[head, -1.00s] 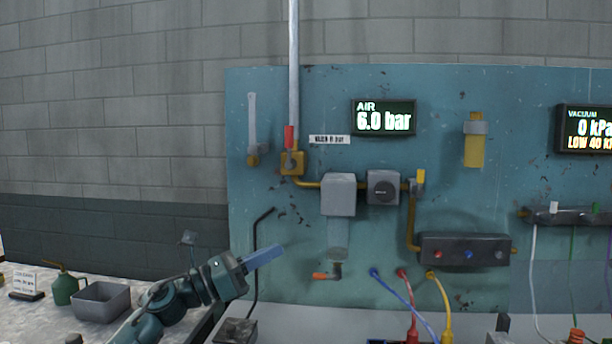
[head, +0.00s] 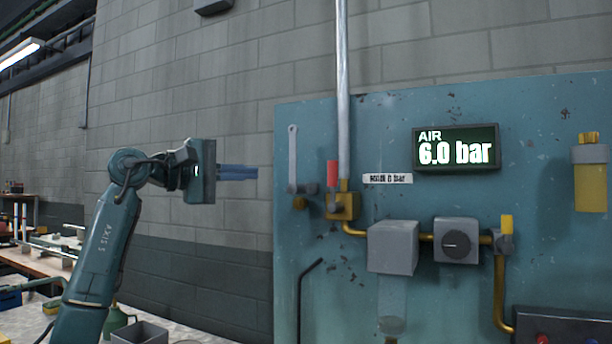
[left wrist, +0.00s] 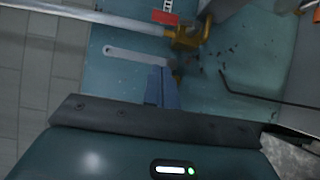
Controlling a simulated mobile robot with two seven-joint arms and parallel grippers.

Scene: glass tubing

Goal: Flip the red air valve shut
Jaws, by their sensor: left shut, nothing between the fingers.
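The red air valve handle (head: 333,173) stands upright beside the grey vertical pipe, above its brass valve body (head: 342,206) on the blue panel. In the left wrist view the red handle (left wrist: 165,17) shows at the top, with the brass body (left wrist: 188,38) to its right. My left gripper (head: 256,172) is shut and empty. Its blue fingers point right, at about the handle's height in the head view and apart from it. The fingertips (left wrist: 162,70) also show in the left wrist view. My right gripper is out of view.
A grey wrench-like bar (head: 293,160) hangs on the panel left of the valve. The air display (head: 456,149) reads 6.0 bar. A grey box (head: 393,246) and a round-dial regulator (head: 456,241) sit to the valve's lower right. A bench with a grey bin (head: 140,333) is at lower left.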

